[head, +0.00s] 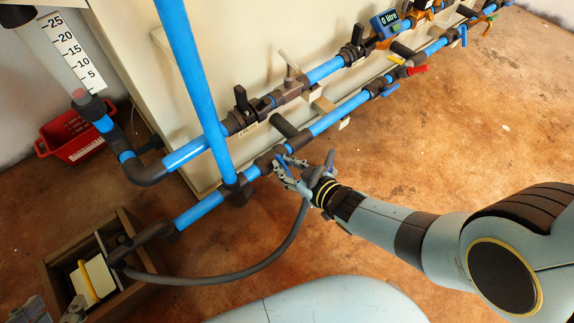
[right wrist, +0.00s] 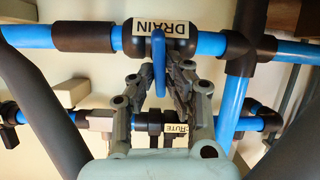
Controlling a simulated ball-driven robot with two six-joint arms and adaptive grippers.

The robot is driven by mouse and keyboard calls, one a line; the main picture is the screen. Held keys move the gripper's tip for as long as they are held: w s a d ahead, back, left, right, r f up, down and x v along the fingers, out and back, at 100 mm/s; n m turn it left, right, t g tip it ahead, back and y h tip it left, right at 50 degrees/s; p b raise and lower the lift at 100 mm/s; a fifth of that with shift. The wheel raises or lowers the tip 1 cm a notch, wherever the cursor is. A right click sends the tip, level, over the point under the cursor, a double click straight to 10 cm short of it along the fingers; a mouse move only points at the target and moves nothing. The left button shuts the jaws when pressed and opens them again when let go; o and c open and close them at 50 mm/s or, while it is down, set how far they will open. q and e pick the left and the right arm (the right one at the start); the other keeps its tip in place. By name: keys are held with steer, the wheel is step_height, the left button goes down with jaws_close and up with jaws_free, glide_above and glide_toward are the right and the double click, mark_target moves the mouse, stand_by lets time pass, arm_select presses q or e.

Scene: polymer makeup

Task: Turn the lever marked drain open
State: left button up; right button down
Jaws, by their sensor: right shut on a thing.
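The drain valve carries a white label reading DRAIN (right wrist: 160,28) in the right wrist view, on the lower blue pipe line. Its blue lever (right wrist: 159,68) points toward the camera and looks crosswise to the pipe. My right gripper (head: 287,172) is at this valve in the head view, its fingers on either side of the lever. In the right wrist view the fingers (right wrist: 158,92) are closed in on the lever, which shows between them. Grey finger-like parts of my left gripper (head: 55,310) show at the lower left edge, far from the valve; its opening is unclear.
A second pipe line with dark valves (head: 245,100) runs above. A grey hose (head: 235,273) hangs below the drain line. A wooden box (head: 50,272) and red bin (head: 72,133) stand left. A blue display (head: 385,22) reads 0 litre. The brown floor at right is clear.

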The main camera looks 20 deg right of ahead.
steer(key=n, duration=0.4)
steer(key=shift+y, duration=0.3)
steer(key=n+g, duration=0.1)
steer(key=n, duration=0.3)
steer(key=shift+s+a, duration=0.1)
steer(key=n, duration=0.5)
steer(key=shift+f+y, duration=0.1)
steer(key=shift+y, duration=0.2)
steer(key=n+g, duration=0.1)
steer(key=n, duration=0.3)
steer(key=shift+s+f, duration=0.1)
steer(key=shift+n, duration=0.3)
steer(key=c, duration=1.4)
jaws_free()
steer(key=shift+o, duration=0.2)
steer(key=v, duration=1.2)
